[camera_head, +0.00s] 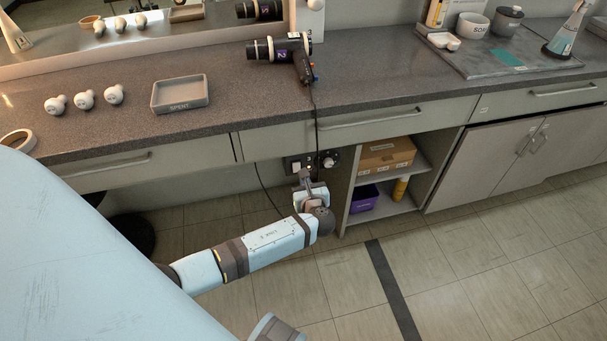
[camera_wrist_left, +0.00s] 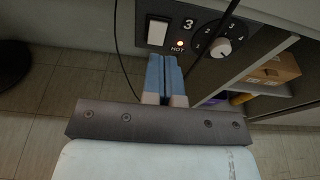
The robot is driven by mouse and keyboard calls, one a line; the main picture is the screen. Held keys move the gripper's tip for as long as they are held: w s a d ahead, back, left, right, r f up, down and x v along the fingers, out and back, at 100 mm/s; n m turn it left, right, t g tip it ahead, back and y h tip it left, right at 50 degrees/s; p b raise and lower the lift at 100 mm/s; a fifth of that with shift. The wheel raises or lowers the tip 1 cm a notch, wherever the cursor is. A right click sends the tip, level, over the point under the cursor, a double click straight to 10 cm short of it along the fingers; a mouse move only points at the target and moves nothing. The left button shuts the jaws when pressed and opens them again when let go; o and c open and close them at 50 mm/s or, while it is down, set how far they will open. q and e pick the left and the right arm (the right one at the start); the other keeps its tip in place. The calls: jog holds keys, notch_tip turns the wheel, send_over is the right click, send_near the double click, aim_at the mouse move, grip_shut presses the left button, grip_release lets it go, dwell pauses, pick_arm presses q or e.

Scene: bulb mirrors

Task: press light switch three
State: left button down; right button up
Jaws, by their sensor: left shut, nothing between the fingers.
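Light switch three is a white rocker (camera_wrist_left: 158,31) on a dark panel under the counter, with a "3" label (camera_wrist_left: 189,24) beside it. It also shows small in the head view (camera_head: 296,166). A small orange light (camera_wrist_left: 180,43) marked HOT glows between the rocker and a round numbered dial (camera_wrist_left: 222,47). My left gripper (camera_wrist_left: 165,58) is shut and empty, its blue fingertips just below the rocker in the wrist view. Whether they touch the panel I cannot tell. In the head view my left gripper (camera_head: 303,174) is just below the panel.
A hair dryer (camera_head: 285,50) marked 2 lies on the counter, its cord hanging past the panel. Right of the panel is an open shelf with a cardboard box (camera_head: 387,155) and a purple bin (camera_head: 364,198). Bulbs (camera_head: 85,99) and a SPENT tray (camera_head: 180,106) sit on the counter.

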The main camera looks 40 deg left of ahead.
pick_arm(q)
jog(key=s+d+r, duration=0.1)
jog(key=d, duration=0.1)
jog(key=s+d+r+p, duration=0.1)
jog(key=s, duration=0.1)
jog(key=shift+s+d+r, duration=0.2)
jog(key=shift+d+r, duration=0.2)
